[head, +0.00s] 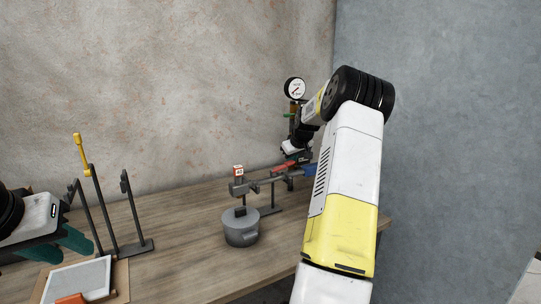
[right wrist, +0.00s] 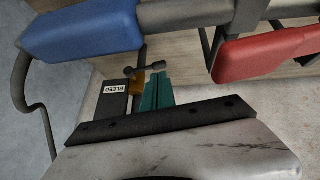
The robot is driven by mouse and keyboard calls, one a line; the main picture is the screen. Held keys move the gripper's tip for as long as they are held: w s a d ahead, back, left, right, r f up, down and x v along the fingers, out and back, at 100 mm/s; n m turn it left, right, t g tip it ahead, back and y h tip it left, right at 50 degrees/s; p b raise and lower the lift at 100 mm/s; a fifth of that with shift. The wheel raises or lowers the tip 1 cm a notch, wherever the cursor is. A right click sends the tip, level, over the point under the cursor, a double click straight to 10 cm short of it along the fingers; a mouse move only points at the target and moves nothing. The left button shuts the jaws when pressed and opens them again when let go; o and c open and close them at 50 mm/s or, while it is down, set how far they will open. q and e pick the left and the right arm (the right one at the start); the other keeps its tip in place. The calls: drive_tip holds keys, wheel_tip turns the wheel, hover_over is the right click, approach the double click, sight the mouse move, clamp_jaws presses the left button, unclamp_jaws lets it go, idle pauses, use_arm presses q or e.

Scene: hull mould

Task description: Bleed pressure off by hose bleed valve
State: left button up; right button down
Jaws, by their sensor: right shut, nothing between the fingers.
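In the right wrist view, a small grey T-shaped handle (right wrist: 146,70) with a brass piece (right wrist: 137,86) sits beside a dark block labelled BLEED (right wrist: 112,88). The teal fingers of my right gripper (right wrist: 158,82) are shut with nothing between them, close by the handle; I cannot tell if they touch it. In the head view, my right arm reaches the fixture below a round white pressure gauge (head: 294,88) and hides most of it. My left gripper (head: 58,246) is at the left edge with its teal fingers apart, empty.
A blue grip (right wrist: 85,32) and a red grip (right wrist: 262,55) lie near my right gripper. On the wooden table (head: 180,270) stand a grey pot (head: 241,229), a dark rack (head: 130,245) with a yellow-topped rod, and a framed panel (head: 80,280). Walls close off the back and right.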

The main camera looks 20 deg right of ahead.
drive_tip(key=x, duration=0.5)
drive_tip(key=shift+w+f, duration=0.1)
drive_tip(key=shift+f, duration=0.2)
wheel_tip(320, 180, down, 3)
drive_tip(key=shift+a+r, duration=0.1)
drive_tip(key=shift+a, duration=0.05)
drive_tip(key=shift+r, duration=0.1)
